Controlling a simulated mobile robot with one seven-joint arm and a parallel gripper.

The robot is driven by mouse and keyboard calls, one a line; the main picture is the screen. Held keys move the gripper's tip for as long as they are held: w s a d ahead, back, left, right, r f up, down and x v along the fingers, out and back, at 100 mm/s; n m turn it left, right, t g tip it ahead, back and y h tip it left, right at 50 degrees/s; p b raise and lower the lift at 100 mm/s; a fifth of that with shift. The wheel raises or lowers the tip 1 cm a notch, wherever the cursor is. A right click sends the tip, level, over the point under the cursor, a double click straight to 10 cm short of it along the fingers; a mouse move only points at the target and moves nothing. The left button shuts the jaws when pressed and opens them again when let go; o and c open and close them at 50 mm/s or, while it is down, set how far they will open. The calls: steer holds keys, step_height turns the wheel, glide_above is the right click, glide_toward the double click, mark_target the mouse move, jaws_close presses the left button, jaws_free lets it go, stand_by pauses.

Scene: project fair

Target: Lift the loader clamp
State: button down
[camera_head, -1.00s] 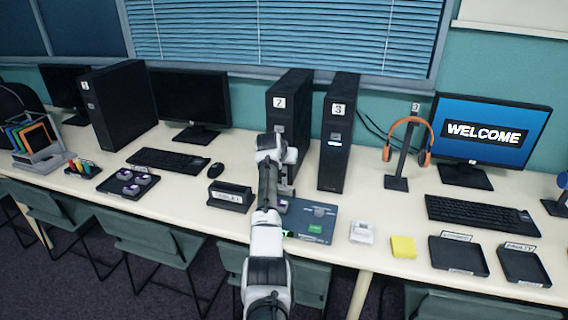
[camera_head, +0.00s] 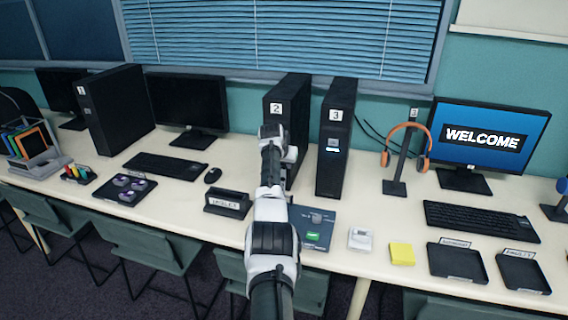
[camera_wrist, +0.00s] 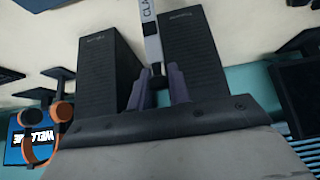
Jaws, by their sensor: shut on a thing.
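A grey bar with lettering starting "CLA" (camera_wrist: 151,30), which looks like the loader clamp, is between my gripper's fingers in the wrist view. My gripper (camera_wrist: 158,90) is shut on its dark end. In the head view my arm hides the fingertips and the clamp. A dark blue loader board (camera_head: 322,217) with a green patch lies on the table just right of my arm.
Black towers 2 (camera_head: 276,108) and 3 (camera_head: 335,150) stand close behind my arm. A small black labelled holder (camera_head: 227,204) is left of it. A white device (camera_head: 361,239) and yellow pad (camera_head: 402,254) lie to the right.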

steer(key=shift+s+f, duration=0.1)
steer(key=shift+f, duration=0.1)
steer(key=c, duration=1.3)
jaws_free()
steer(key=shift+c, duration=0.2)
steer(key=shift+r, duration=0.1)
steer(key=shift+r, duration=0.1)
steer(key=shift+r, duration=0.15)
steer(key=b+v, duration=0.3)
steer(key=v, duration=1)
steer(key=shift+s+b, duration=0.2)
steer(key=shift+b, duration=0.2)
steer(key=shift+a+r, duration=0.1)
steer(key=shift+a, duration=0.05)
